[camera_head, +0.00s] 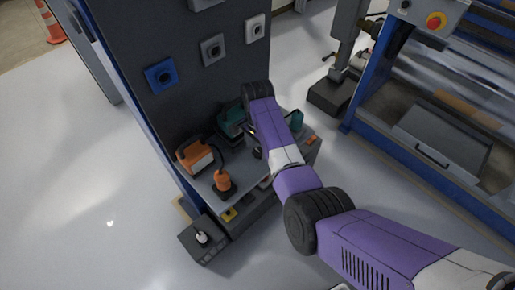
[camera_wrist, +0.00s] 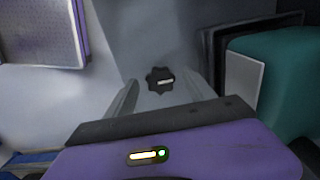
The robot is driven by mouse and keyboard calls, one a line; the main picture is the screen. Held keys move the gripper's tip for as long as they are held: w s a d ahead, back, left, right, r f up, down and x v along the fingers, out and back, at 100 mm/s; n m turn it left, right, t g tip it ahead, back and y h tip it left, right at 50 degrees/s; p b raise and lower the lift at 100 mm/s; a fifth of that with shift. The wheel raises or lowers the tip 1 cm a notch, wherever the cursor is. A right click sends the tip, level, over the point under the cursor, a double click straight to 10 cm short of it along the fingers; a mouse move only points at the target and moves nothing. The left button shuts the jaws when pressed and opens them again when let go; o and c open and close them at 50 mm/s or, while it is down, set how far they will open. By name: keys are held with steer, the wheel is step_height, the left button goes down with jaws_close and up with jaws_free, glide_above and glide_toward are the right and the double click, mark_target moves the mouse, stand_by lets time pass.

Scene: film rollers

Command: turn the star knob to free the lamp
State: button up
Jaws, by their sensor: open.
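The star knob (camera_wrist: 160,80) is black with a lobed rim and a pale bar mark across its middle. It shows in the wrist view, beyond and between the fingertips of my gripper (camera_wrist: 163,84). My fingers are open, one on each side of the knob in the picture; I cannot tell how far it is from them. In the head view my arm hides the knob and most of my gripper. Which thing is the lamp is not certain: an orange housing with a pale face (camera_head: 196,156) and a teal housing (camera_head: 232,119) both stand on the bench.
A teal box with a pale face (camera_wrist: 275,75) is close on the right in the wrist view. On the grey bench, an orange upright piece (camera_head: 222,181) stands left of my arm. A dark panel (camera_head: 185,105) rises behind. A blue-framed machine (camera_head: 370,110) stands right.

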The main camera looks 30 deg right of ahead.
steer(key=shift+f, duration=0.25)
jaws_close()
